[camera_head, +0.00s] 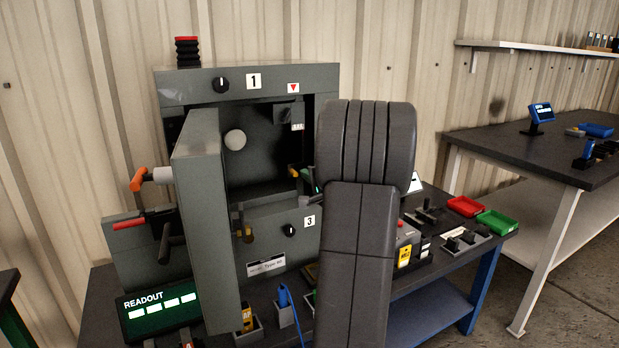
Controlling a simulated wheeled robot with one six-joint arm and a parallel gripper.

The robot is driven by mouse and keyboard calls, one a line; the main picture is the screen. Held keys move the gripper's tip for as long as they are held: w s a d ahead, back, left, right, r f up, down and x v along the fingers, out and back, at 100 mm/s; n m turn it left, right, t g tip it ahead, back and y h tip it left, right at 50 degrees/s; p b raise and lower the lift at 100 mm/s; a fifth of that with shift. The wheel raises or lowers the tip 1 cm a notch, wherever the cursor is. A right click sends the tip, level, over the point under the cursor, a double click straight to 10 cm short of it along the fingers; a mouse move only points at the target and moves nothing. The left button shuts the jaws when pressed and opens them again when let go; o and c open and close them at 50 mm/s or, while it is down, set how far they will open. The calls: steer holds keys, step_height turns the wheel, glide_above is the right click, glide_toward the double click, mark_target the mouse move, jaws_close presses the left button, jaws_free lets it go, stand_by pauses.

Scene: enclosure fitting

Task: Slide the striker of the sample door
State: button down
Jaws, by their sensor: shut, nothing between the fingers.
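The grey enclosure (172,85) stands on the bench with its thick door (205,230) swung open towards me at the left. An orange-tipped handle (138,180) sticks out left of the door. A small yellow-orange part (294,172) shows at the right side of the opening; I cannot tell for sure whether it is the striker. My gripper (305,197) shows only in part, at the left edge of my dark arm, close to that part. It is shut and appears empty. Whether it touches anything is unclear. My arm hides the enclosure's right side.
A brass-coloured part (244,234) and a black knob (290,230) sit below the opening. A green readout (160,309) stands front left. Red (465,206) and green (497,222) trays lie on the bench at right. Another table (560,150) stands further right.

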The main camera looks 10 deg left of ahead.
steer(key=shift+s+a+f+b, duration=0.15)
steer(key=shift+a+f+b, duration=0.15)
steer(key=shift+b, duration=0.65)
steer(key=shift+s+a+r+b, duration=0.15)
steer(key=shift+s+a+b, duration=0.1)
steer(key=shift+b, duration=0.2)
steer(key=shift+w+r, duration=0.1)
